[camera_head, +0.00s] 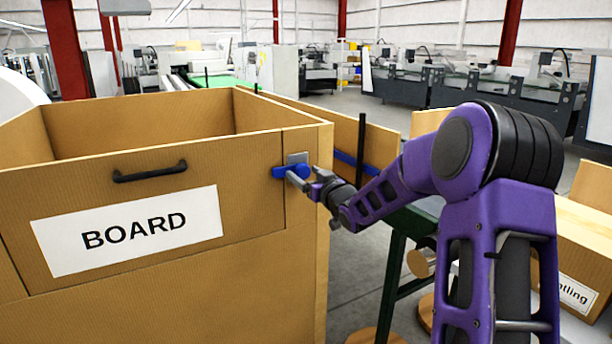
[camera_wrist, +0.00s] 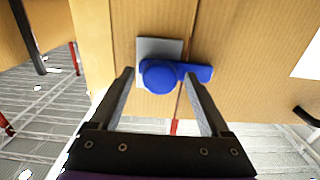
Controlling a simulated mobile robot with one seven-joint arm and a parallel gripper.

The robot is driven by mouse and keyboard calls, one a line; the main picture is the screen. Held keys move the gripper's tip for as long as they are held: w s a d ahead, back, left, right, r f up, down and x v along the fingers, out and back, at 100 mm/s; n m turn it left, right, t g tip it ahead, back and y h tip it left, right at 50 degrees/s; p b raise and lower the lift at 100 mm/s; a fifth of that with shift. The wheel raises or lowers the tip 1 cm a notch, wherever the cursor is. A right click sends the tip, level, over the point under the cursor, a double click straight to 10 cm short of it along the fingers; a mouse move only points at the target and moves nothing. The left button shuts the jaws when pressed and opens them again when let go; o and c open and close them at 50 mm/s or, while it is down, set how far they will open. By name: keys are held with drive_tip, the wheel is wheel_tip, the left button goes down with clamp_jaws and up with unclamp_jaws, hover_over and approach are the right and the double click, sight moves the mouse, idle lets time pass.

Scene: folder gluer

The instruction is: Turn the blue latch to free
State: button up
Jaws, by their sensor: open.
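The blue latch (camera_head: 291,171) is on the front of the cardboard-coloured bin marked BOARD, near its right corner, on a small grey plate (camera_head: 298,158). In the wrist view, the latch (camera_wrist: 163,77) has a round blue knob, with its bar reaching right across the seam between panel and corner post. My gripper (camera_head: 300,180) is at the latch. In the wrist view, my gripper (camera_wrist: 157,78) is open, with one finger left of the knob and the other right of it, near the bar. I cannot tell whether either finger touches the latch.
The bin (camera_head: 310,250) has a front panel with a black handle (camera_head: 150,172) and a white BOARD label (camera_head: 128,230). A green-legged stand (camera_head: 393,262) and a cardboard box (camera_head: 578,250) are on the right. Grey floor shows between the bin and the stand.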

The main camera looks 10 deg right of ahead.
clamp_jaws()
idle(0.4)
drive_tip(key=shift+m, duration=0.4)
drive_tip(key=m+p, duration=0.2)
drive_tip(key=m, duration=0.1)
drive_tip(key=shift+r+m, duration=0.1)
drive_tip(key=shift+m, duration=0.2)
drive_tip(key=m+p, duration=0.2)
drive_tip(key=m, duration=0.2)
drive_tip(key=shift+d+m+p, duration=0.1)
drive_tip(key=shift+m+p, duration=0.2)
drive_tip(key=shift+p, duration=0.1)
drive_tip(key=m+p, duration=0.2)
drive_tip(key=m, duration=0.2)
drive_tip(key=shift+m+p, duration=0.85)
drive_tip(key=shift+m, duration=1.55)
